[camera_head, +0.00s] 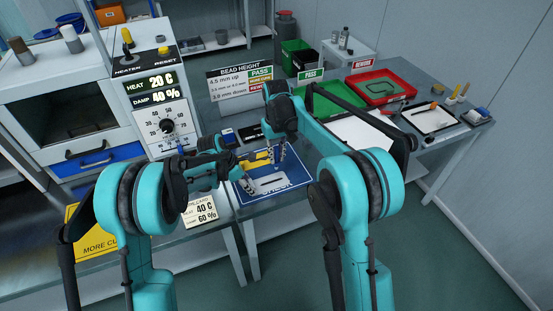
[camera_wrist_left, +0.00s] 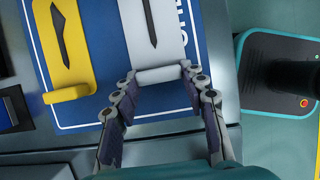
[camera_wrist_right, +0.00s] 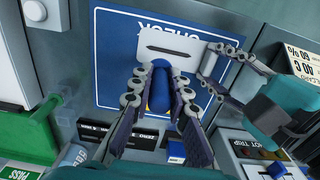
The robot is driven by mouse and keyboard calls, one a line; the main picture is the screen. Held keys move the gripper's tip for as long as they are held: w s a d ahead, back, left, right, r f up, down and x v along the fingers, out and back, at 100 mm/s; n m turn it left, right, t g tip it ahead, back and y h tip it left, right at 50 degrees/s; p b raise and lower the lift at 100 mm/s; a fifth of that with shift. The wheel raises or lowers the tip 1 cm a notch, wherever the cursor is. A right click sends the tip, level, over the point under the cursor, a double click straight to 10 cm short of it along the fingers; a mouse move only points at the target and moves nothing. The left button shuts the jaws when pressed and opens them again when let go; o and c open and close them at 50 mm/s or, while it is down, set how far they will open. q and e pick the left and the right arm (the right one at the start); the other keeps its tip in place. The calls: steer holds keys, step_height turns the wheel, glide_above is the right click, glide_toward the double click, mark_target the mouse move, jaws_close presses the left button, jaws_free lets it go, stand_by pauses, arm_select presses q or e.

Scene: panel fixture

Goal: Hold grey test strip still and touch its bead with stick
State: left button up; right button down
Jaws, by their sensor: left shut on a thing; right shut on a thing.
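The grey test strip (camera_head: 270,185) lies on the blue mat (camera_head: 298,177), with a dark bead along its middle. In the left wrist view the strip (camera_wrist_left: 173,50) shows its bead (camera_wrist_left: 151,22) and a raised end bar (camera_wrist_left: 160,74). My left gripper (camera_wrist_left: 158,82) is shut on that end bar; it also shows in the right wrist view (camera_wrist_right: 213,65). My right gripper (camera_wrist_right: 159,72) is shut on a blue stick (camera_wrist_right: 158,95), beside the strip's long edge. The stick's tip is hidden, so I cannot tell if it touches the bead.
A yellow strip (camera_wrist_left: 67,45) with a dark bead lies beside the grey one. Green (camera_head: 338,98) and red (camera_head: 381,87) trays stand to the right on the bench. The heater panel (camera_head: 150,88) stands at the left. The bead height sign (camera_head: 240,82) stands behind.

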steer(key=shift+r, duration=0.1)
arm_select(q)
steer(key=o, duration=1.3)
arm_select(e)
steer(key=shift+r+p, duration=0.35)
steer(key=shift+p, duration=0.05)
arm_select(q)
steer(key=shift+s+a+f+p+v, duration=0.2)
steer(key=shift+a+v, duration=0.3)
steer(key=shift+v, duration=2.3)
steer(key=shift+s+a+f+p+v, duration=0.1)
steer(key=shift+a+f+p+v, duration=0.3)
steer(key=shift+v, duration=2.35)
steer(key=shift+s+a+f+p+v, duration=0.15)
steer(key=shift+a+v, duration=0.45)
steer(key=shift+v, duration=2.2)
arm_select(e)
steer(key=shift+r, duration=0.75)
arm_select(q)
steer(key=shift+r, duration=0.1)
